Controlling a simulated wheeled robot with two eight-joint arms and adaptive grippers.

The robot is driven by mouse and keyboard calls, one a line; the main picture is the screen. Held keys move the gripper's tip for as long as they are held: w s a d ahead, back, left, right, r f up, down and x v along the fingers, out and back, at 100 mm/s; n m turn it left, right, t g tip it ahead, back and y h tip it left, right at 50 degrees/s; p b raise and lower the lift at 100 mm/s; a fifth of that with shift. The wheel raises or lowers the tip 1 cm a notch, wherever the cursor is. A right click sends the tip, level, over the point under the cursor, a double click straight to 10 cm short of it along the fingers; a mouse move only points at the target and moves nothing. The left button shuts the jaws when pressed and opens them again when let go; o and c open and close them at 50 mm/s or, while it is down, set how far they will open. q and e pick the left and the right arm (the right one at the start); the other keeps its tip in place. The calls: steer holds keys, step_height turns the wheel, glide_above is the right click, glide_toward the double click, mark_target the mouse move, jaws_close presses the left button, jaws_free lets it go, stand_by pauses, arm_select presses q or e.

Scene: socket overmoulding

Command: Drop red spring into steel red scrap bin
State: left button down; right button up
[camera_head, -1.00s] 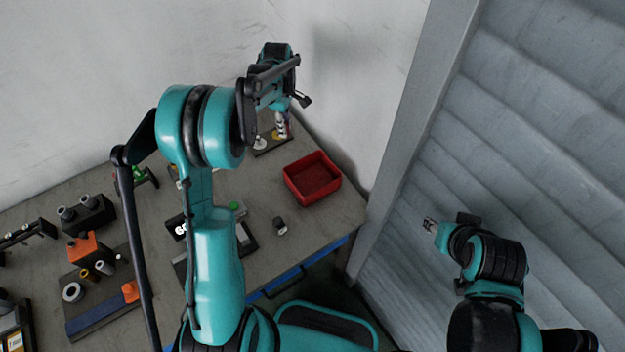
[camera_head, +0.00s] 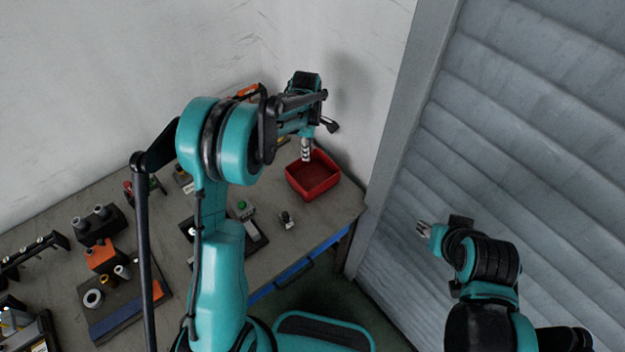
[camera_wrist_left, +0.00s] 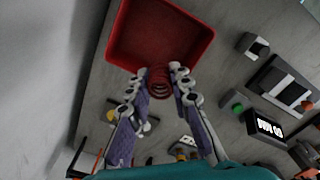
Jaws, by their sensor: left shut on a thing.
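The red scrap bin (camera_head: 313,184) stands on the table's far right part, near the wall. My left gripper (camera_head: 306,152) is above the bin's back-left part, pointing down. In the left wrist view the red spring (camera_wrist_left: 158,82) is between the fingertips of my left gripper (camera_wrist_left: 160,86), which is shut on it. There the bin (camera_wrist_left: 160,35) lies just beyond the spring, and the spring overlaps its near edge in the picture. The spring is too small to make out in the head view. My right gripper (camera_head: 424,229) is away from the table, in front of the grey shutter; its fingers look apart.
A small dark block (camera_head: 287,220) and a device with a green button (camera_head: 243,206) sit left of and in front of the bin. An orange block (camera_head: 105,257) and other fixtures fill the table's left. The white wall stands close behind the bin.

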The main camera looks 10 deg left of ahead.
arm_select(q)
step_height(320, 180, down, 2)
steer(key=shift+f+b, duration=0.15)
steer(key=shift+b, duration=0.25)
steer(key=c, duration=1.3)
jaws_free()
step_height(320, 180, up, 12)
